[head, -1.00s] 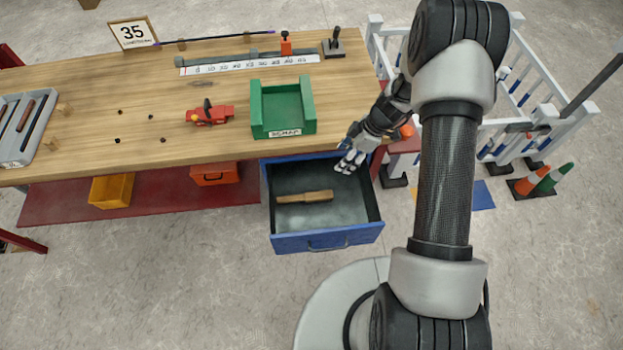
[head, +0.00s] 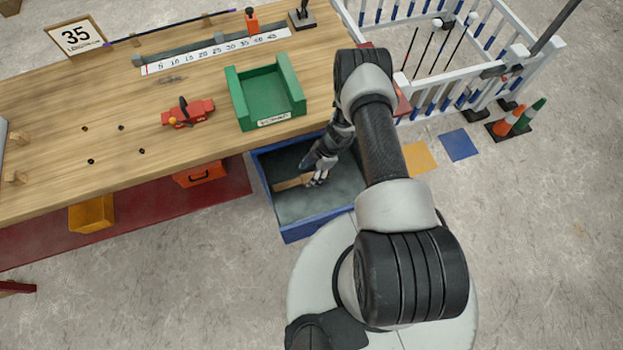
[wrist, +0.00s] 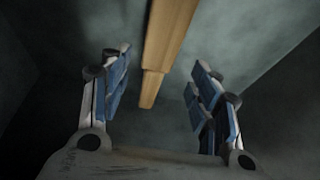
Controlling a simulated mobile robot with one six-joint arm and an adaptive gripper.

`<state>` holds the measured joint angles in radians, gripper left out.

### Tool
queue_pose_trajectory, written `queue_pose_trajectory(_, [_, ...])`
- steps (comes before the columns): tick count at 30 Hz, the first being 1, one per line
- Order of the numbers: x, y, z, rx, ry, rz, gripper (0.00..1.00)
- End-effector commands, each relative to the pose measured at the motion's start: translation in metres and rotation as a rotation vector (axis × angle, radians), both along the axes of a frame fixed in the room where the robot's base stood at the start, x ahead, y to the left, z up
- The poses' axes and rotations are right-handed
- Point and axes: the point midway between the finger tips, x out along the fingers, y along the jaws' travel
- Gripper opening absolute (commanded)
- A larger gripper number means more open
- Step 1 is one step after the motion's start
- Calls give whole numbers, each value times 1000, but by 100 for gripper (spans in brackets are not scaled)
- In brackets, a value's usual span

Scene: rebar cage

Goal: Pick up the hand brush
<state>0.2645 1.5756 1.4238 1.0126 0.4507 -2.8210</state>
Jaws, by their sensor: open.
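My gripper (head: 320,178) is down inside the drawer at the right end of the brush. In the wrist view my gripper (wrist: 160,85) is open, with visible gaps between both fingers and the wood. In the head view my gripper hides part of the brush's right end.
The wooden bench (head: 215,140) overhangs the drawer's back. A green tray (head: 242,112) and a red tool (head: 187,112) stand on it. An orange bin (head: 200,174) is left of the drawer. A white railing (head: 440,98) stands to the right.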

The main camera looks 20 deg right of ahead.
Motion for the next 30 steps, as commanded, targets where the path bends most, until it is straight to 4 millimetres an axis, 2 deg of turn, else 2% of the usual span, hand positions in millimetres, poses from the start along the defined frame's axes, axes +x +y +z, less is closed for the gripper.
queue_pose_trajectory(5, [1,5,-14,0,0,1,57])
queue_pose_trajectory(12, [2,18,-47,0,-1,2,57])
queue_pose_trajectory(20, [3,19,-48,-1,-1,0,56])
queue_pose_trajectory(30, [3,19,-48,0,-1,0,33])
